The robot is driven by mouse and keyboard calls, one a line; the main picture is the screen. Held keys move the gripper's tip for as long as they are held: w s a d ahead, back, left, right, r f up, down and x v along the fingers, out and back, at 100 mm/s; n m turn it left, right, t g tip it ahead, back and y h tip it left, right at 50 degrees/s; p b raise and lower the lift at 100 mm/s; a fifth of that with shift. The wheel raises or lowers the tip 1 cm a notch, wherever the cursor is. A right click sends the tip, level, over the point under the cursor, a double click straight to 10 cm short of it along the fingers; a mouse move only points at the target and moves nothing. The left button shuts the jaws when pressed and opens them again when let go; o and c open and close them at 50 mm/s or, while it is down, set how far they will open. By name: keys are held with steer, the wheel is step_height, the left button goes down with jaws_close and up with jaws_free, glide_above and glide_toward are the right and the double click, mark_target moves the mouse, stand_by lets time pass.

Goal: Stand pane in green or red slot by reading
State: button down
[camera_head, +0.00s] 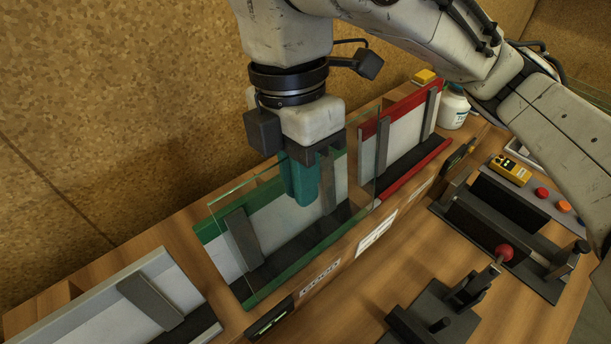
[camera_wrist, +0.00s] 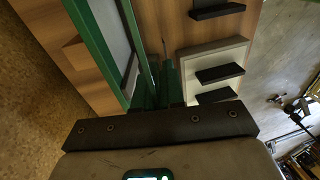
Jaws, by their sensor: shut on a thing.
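My gripper (camera_head: 300,185) has teal fingers and is shut on the upper edge of a clear glass pane (camera_head: 350,190). The pane stands nearly upright in front of the green slot (camera_head: 212,232), a rack with a white back, grey uprights and a dark base. The pane's lower edge is near the green front edge; I cannot tell whether it touches the base. In the wrist view, my fingers (camera_wrist: 161,88) are beside the green rack (camera_wrist: 98,45), and the pane is seen nearly edge-on. The red slot (camera_head: 402,108) stands to the right, with no pane visible in it.
A grey rack (camera_head: 95,292) stands at the lower left. A dark clamp fixture with a red knob (camera_head: 503,252) is in front at the right. A yellow meter (camera_head: 510,169) and coloured buttons (camera_head: 541,193) lie beyond it. A white jar (camera_head: 453,108) stands behind.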

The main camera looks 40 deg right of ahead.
steer(key=w+f+b, duration=0.3)
steer(key=w+f, duration=0.2)
stand_by(0.8)
steer(key=shift+w+f, duration=0.1)
steer(key=shift+f, duration=0.15)
stand_by(0.6)
steer(key=c, duration=1.1)
jaws_free()
steer(key=shift+c, duration=0.2)
steer(key=shift+r, duration=0.1)
step_height(320, 180, up, 10)
steer(key=w, duration=0.1)
steer(key=shift+w+d+r, duration=0.25)
steer(key=shift+w+d, duration=0.05)
